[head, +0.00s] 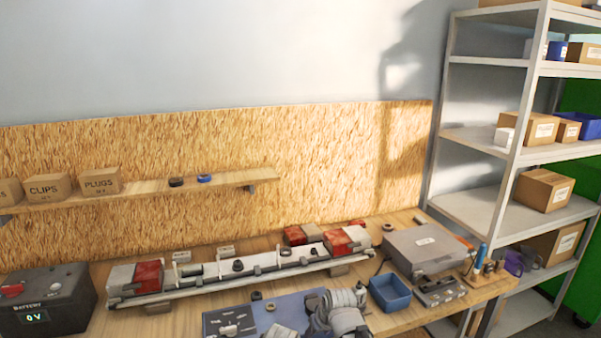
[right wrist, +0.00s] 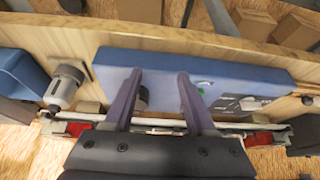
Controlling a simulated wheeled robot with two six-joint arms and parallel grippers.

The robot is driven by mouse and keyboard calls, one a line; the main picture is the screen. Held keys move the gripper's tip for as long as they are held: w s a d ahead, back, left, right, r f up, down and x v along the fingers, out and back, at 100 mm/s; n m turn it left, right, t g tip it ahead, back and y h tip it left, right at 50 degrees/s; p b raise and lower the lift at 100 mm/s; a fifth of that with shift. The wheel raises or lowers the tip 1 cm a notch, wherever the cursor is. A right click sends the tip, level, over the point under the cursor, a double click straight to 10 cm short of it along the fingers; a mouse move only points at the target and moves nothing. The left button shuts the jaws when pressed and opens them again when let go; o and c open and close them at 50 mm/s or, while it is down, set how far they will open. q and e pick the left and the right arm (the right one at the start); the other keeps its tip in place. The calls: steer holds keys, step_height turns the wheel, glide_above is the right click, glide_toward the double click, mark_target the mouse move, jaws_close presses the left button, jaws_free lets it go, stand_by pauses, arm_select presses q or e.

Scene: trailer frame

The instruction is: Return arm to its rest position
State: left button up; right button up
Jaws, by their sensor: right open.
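My right gripper (right wrist: 158,82) shows in the right wrist view. Its two dark fingers are apart, with a gap between them. The fingers reach over a blue mat (right wrist: 215,66) on the workbench. A small dark round part on the mat is partly hidden beside the left finger. I see nothing held between the fingertips. My left gripper is not in view.
The bench holds a light bar (head: 235,270), a battery box (head: 45,303), a blue bin (head: 389,293), a grey case (head: 425,248) and a grey rounded object (right wrist: 65,85) beside the mat. A wall shelf (head: 145,189) and a metal rack (head: 475,213) stand behind and right.

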steer(key=s+f+g+h, duration=0.1)
steer(key=s+g, duration=0.1)
steer(key=s, duration=0.8)
steer(key=s+d+f+g+h, duration=0.1)
steer(key=s+g+h, duration=0.1)
steer(key=s, duration=0.7)
steer(key=shift+s+g, duration=0.35)
steer(key=shift+g, duration=0.15)
steer(key=shift+d, duration=0.1)
